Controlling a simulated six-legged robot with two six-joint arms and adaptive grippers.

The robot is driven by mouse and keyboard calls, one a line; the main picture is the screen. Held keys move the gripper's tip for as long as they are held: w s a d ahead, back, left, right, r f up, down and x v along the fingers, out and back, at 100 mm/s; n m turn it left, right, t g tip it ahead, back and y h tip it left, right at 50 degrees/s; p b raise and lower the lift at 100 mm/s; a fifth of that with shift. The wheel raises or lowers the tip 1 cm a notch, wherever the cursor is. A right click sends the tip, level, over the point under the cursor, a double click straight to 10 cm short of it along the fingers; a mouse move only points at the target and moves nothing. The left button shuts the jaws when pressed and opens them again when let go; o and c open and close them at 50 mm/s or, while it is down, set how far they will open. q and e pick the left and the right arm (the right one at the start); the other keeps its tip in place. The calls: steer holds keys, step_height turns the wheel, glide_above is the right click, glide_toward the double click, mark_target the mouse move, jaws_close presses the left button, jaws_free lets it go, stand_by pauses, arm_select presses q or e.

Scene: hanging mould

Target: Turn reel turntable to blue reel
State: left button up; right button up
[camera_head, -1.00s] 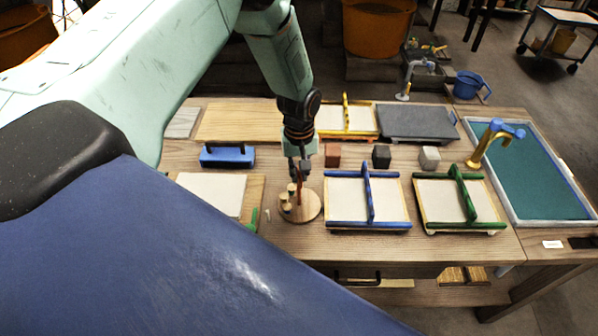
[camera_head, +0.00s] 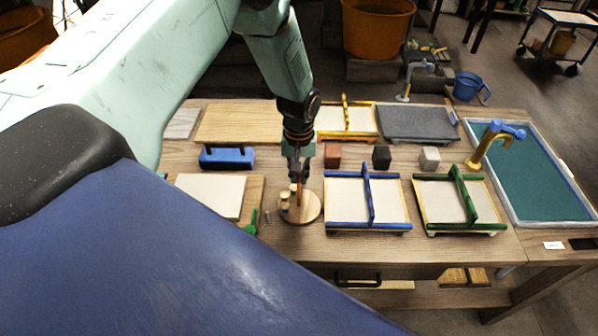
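The reel turntable (camera_head: 309,208) is a round wooden disc on the table, in the middle of the head view. Several small pale reels (camera_head: 285,203) stand on its left part; their colours are too small to tell, and I cannot pick out a blue one. My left gripper (camera_head: 297,182) points down at the turntable from above, with its tips close to an upright reddish-brown piece over the disc. Whether the tips touch it, and whether they are open or shut, I cannot tell. My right gripper is not in view.
A blue-railed frame (camera_head: 344,204) stands close on the right, with a green-railed frame (camera_head: 437,200) beyond it. A pale sheet on a board (camera_head: 210,192) lies to the left, with a green piece (camera_head: 250,229) beside it. Small blocks (camera_head: 332,156) stand behind.

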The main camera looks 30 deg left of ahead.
arm_select(q)
steer(key=o, duration=0.4)
step_height(320, 180, up, 12)
stand_by(0.6)
stand_by(0.3)
